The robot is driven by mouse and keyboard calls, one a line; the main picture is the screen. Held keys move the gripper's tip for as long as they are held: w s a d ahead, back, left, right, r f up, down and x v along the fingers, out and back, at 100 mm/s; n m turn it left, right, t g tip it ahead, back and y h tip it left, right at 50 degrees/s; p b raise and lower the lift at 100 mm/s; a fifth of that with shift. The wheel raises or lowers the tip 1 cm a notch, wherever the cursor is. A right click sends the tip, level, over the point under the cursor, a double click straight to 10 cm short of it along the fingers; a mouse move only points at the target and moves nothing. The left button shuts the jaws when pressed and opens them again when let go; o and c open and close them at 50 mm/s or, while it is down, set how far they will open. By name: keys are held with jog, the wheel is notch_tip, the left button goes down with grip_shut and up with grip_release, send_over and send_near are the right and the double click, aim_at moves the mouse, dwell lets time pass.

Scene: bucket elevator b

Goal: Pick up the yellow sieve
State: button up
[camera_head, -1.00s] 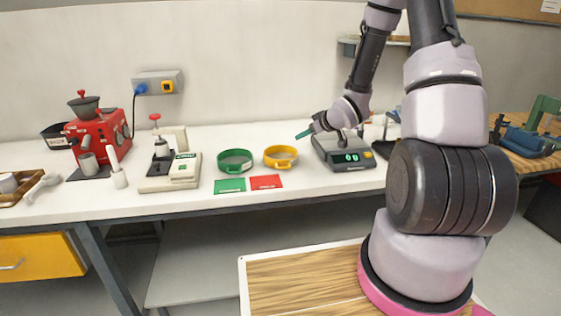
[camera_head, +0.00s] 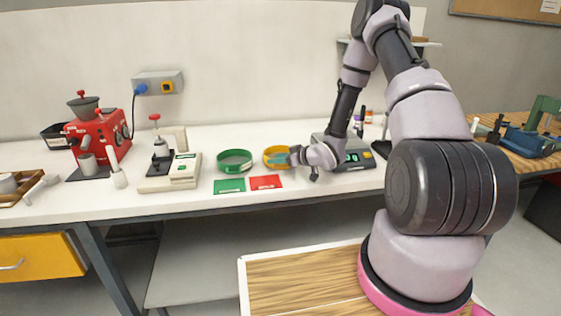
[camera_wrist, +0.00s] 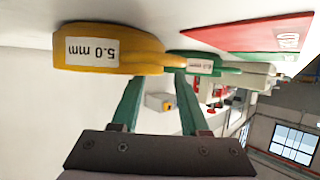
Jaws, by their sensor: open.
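The yellow sieve (camera_head: 270,153) sits on the white bench, partly hidden by my gripper in the head view. In the wrist view the yellow sieve (camera_wrist: 105,48) appears upside down with a "5.0 mm" label on its side. My gripper (camera_head: 290,155) is at the right side of the sieve, with its green fingers apart. In the wrist view the open fingers (camera_wrist: 150,88) reach toward the sieve, and nothing is between them. I cannot tell whether a finger touches the rim.
A green sieve (camera_head: 235,161) stands just left of the yellow one. A green card (camera_head: 229,186) and a red card (camera_head: 265,182) lie in front. A scale (camera_head: 359,152) stands to the right, behind my wrist. A press-like device (camera_head: 172,170) stands further left.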

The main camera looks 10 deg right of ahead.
aim_at(266, 159)
jog(key=x, duration=0.4)
jog(key=shift+w+d, duration=0.1)
grip_shut()
